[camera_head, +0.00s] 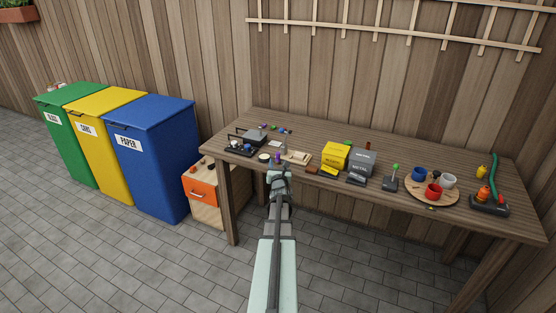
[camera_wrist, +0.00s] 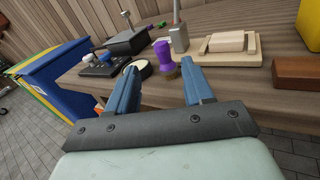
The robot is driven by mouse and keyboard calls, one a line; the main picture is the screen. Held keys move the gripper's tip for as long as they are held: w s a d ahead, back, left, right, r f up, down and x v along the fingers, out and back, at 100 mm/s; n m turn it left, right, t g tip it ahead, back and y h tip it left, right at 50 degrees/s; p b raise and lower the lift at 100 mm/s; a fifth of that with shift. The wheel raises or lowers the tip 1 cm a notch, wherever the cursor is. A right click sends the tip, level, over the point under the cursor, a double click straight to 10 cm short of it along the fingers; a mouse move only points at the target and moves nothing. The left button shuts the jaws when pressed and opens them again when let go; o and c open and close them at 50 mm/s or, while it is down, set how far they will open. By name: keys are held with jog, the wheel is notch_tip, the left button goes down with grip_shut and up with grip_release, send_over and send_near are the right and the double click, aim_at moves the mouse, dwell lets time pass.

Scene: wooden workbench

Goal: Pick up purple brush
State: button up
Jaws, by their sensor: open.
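The purple brush (camera_wrist: 164,57) stands upright on the wooden workbench, bristles down, near the front edge. In the wrist view it shows between and beyond my two blue fingers. It is also a small purple shape in the head view (camera_head: 278,157), just beyond my gripper. My gripper (camera_wrist: 160,85) is open and empty, with its fingers pointing toward the brush and apart from it. In the head view my gripper (camera_head: 279,173) is at the front edge of the bench, left of the middle.
A round pale-topped tin (camera_wrist: 141,69) stands just left of the brush. A grey metal post (camera_wrist: 179,38) stands close behind it. A wooden tray with a pale block (camera_wrist: 227,42) lies to the right, and a brown block (camera_wrist: 298,72) further right. Yellow and grey boxes (camera_head: 335,155) stand beyond.

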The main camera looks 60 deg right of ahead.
aim_at(278, 155)
jog(key=shift+s+r+x, duration=0.1)
jog(key=shift+x, duration=1.8)
jog(key=shift+s+r+x, duration=0.1)
jog(key=shift+r+x, duration=0.05)
jog(key=shift+x, duration=1.8)
jog(key=shift+d, duration=0.1)
grip_shut()
